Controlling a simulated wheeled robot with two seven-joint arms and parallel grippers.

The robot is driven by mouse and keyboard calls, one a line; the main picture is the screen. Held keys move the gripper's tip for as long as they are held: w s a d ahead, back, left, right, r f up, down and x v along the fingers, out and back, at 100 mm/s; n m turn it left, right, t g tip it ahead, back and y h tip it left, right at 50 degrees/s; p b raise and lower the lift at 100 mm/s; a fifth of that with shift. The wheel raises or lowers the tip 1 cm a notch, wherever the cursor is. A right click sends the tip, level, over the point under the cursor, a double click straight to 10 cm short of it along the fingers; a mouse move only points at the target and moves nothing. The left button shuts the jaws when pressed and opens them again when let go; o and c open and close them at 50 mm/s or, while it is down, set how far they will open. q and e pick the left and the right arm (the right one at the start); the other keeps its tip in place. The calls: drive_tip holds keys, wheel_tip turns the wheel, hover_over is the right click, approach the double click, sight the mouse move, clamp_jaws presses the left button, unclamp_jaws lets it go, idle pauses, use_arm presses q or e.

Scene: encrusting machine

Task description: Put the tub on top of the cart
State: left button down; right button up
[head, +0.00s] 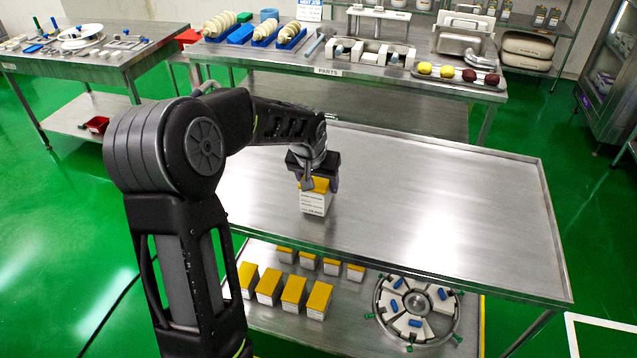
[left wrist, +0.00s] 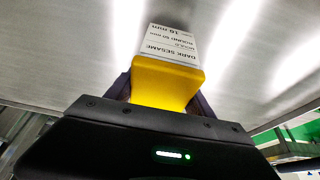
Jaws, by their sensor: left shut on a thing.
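A white tub with a yellow lid (head: 313,200) is at the left-middle of the steel cart top (head: 430,210). My left gripper (head: 318,184) is shut on it from above, fingers on either side of the lid. The tub is upright; I cannot tell if its base touches the surface or is just above it. In the left wrist view the tub (left wrist: 168,75) sits between the fingers (left wrist: 160,92), and its label reads DARK SESAME. My right gripper is not in view.
The cart top around the tub is bare. The lower shelf holds several yellow-lidded tubs (head: 293,293) and a round wheel device (head: 415,310). Behind stands a parts table (head: 345,70) with a fruit tray (head: 457,75). Another table (head: 80,55) is at the far left.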

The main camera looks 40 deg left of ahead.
use_arm(q)
drive_tip(key=shift+f, duration=0.3)
drive_tip(key=shift+f, duration=0.2)
drive_tip(key=shift+c, duration=1.9)
unclamp_jaws()
drive_tip(key=shift+r, duration=0.1)
drive_tip(key=shift+s+r, duration=0.1)
drive_tip(key=shift+r, duration=0.4)
drive_tip(key=b+v, duration=0.1)
drive_tip(key=v, duration=1)
drive_tip(key=shift+s+d, duration=0.1)
drive_tip(key=shift+s, duration=0.05)
